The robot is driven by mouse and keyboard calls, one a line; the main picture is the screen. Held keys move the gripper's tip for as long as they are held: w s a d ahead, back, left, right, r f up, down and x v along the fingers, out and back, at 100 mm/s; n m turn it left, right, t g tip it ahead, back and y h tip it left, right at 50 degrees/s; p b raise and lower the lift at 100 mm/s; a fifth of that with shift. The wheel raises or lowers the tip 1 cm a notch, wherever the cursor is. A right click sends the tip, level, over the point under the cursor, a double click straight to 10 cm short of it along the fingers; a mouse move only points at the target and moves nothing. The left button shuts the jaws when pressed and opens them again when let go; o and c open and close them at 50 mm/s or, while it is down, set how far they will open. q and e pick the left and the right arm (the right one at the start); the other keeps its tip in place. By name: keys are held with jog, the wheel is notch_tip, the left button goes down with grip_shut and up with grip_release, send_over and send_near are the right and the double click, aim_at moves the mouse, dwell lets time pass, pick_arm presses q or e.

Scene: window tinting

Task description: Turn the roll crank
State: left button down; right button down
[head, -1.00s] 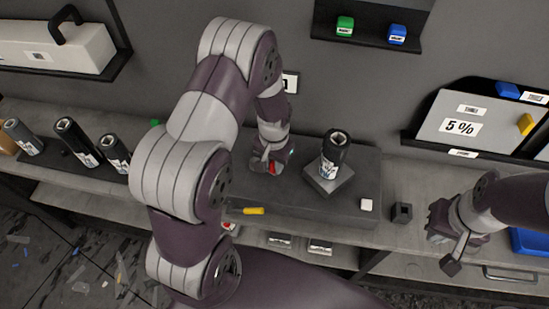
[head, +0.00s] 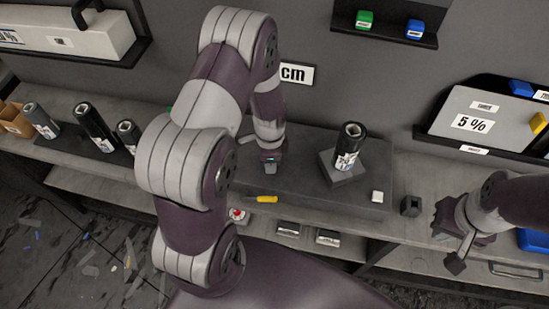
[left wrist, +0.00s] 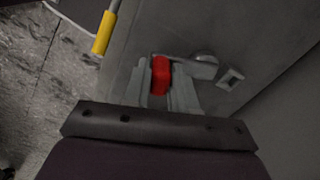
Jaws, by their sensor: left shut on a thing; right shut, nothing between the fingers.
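The roll crank shows in the left wrist view as a red handle (left wrist: 161,76) on a grey arm, which runs right to a rounded grey hub (left wrist: 204,66). My left gripper (head: 269,167) points down over the dark bench platform. In the left wrist view its fingers (left wrist: 155,85) are shut on the red handle, one on each side. The handle and hub are hidden behind my left arm and gripper in the head view. A dark roll (head: 351,142) stands upright on a square block right of my left gripper. My right gripper (head: 454,258) is shut and empty at the right.
A yellow-handled tool (head: 267,199) lies near the platform's front edge; its handle also shows in the left wrist view (left wrist: 102,34). A white cube (head: 377,197) and a dark holder (head: 411,206) sit to the right. Several dark rolls (head: 92,127) stand at the left.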

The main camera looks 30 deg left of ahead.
pick_arm(q)
jog(key=m, duration=0.1)
jog(key=a+m, duration=0.1)
jog(key=shift+s+a+r+m, duration=0.15)
jog(key=shift+a+m, duration=0.1)
jog(key=shift+m, duration=0.15)
jog(key=m, duration=0.1)
jog(key=a+m, duration=0.1)
jog(key=shift+a+m, duration=0.25)
jog(key=shift+m, duration=0.05)
jog(key=a+m, duration=0.1)
jog(key=m, duration=0.1)
jog(key=shift+a+m, duration=0.2)
jog(key=shift+m, duration=0.1)
jog(key=shift+w+a+m, duration=0.15)
jog(key=shift+a+m, duration=0.25)
jog(key=shift+m, duration=0.45)
jog(key=shift+w+a+m, duration=0.15)
jog(key=shift+a+m, duration=0.25)
jog(key=shift+m, duration=0.45)
jog(key=c, duration=1)
grip_release()
jog(key=shift+s, duration=0.1)
